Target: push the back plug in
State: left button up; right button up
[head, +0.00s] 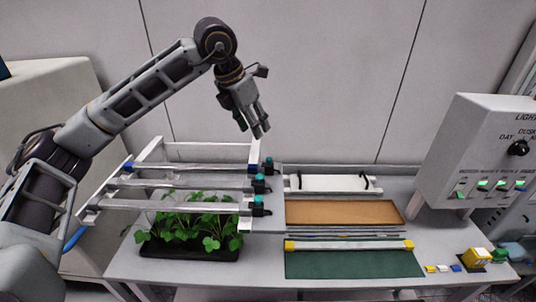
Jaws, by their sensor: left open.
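A white rack holds several light bars in a row above a tray of green plants (195,222). Black plugs with teal tops sit at the right ends of the bars. The back plug (268,164) is the farthest one, by the rack's rear right corner. The middle plug (259,185) and the front plug (257,207) are nearer. I cannot tell how deep each plug sits. My left gripper (256,133) is open and empty, pointing down, just above and behind the back plug in the picture, apart from it. My right gripper is out of view.
A grey control box (480,150) with a dial and green lights stands at the right. A brown board (340,212), a green mat (350,264) and a white tray (333,184) lie right of the rack. A yellow block (476,259) sits near the right edge. The wall is close behind.

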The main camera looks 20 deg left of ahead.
pick_arm(q)
jog(key=shift+f, duration=0.1)
jog(key=p, duration=0.2)
send_near(269, 158)
jog(key=x, duration=0.6)
jog(key=shift+x, duration=1.05)
jog(key=c, duration=0.9)
grip_shut()
